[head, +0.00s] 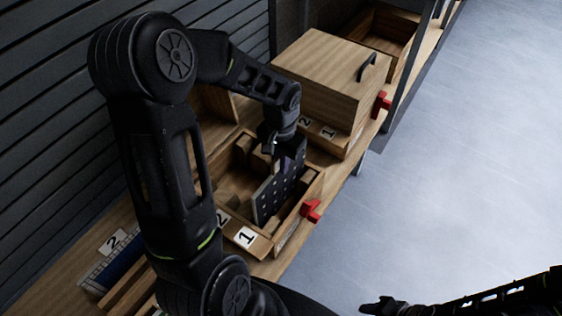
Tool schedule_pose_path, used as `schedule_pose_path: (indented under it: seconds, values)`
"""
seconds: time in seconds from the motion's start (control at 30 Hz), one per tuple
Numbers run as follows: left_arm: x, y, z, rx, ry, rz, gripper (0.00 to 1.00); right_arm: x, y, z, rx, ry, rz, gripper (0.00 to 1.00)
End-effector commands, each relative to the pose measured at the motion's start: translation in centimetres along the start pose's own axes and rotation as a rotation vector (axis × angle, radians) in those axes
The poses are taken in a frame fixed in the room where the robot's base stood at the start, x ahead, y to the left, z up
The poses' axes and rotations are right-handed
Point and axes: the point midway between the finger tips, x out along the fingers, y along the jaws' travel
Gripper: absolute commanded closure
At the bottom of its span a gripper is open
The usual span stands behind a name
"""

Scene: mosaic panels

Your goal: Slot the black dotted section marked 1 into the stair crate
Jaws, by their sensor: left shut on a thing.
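The black dotted section (278,192) is a dark panel with rows of light dots, standing roughly upright. My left gripper (284,154) is shut on its upper edge. The panel is over or partly inside an open wooden crate (285,238) with blocks inside; I cannot tell whether it touches the bottom. The crate's near edge has a label 1 (245,237) and a label 2 partly hidden by my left arm. No number shows on the panel. My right gripper (382,306) is at the bottom edge, away from the crate; its jaws are unclear.
A red latch (311,210) sticks out from the crate's right side. Behind stands a closed wooden box (330,78) with a dark handle, also labelled 2 and 1. A blue-and-white panel (112,268) lies at lower left near another label 2. Open floor lies right.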

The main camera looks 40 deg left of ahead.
Motion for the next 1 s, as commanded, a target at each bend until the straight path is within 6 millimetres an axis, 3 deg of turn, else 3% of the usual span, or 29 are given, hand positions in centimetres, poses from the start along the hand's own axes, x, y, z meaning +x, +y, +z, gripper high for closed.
schedule_pose_path:
  seconds: [0.5,1.0]
  values:
    - [3.4,0.0,-0.1,0.001,0.002,0.0,1.0,2.6,1.1,0.0,-0.002,0.0,0.001,0.64]
    - [3.8,0.0,-0.1,0.001,0.002,0.0,1.0,2.9,1.2,0.0,-0.002,0.0,0.001,0.64]
